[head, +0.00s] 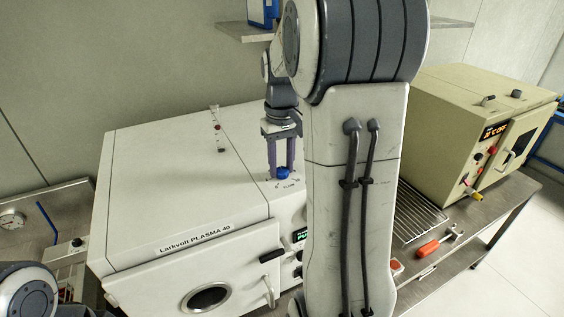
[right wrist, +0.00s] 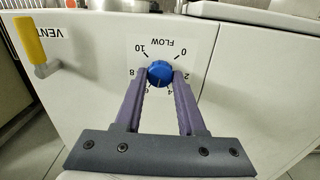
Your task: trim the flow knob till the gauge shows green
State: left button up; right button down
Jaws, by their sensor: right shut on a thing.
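The blue flow knob (head: 283,174) sits on top of the white Larkvolt plasma machine (head: 180,185), near its right side. My right gripper (head: 282,168) reaches down from above and is shut on the knob. In the right wrist view the knob (right wrist: 160,73) is between the tips of my right gripper (right wrist: 161,80), within a FLOW scale running from 0 to 10. Its pointer is too small to read. My left gripper is out of view.
A green-lit display (head: 301,234) on the machine front is partly hidden by my right arm. A yellow VENT lever (right wrist: 30,40) stands beside the flow scale. At right are a beige oven (head: 440,125), a wire rack (head: 420,213) and a red-handled tool (head: 429,247).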

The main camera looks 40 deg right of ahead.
aim_at(281, 169)
jog(key=n+p, duration=0.1)
jog(key=n, duration=0.6)
dwell(0.5)
jog(key=c, duration=0.5)
grip_release()
notch_tip(281, 169, up, 11)
jog(key=b, duration=0.2)
jog(key=shift+f, duration=0.2)
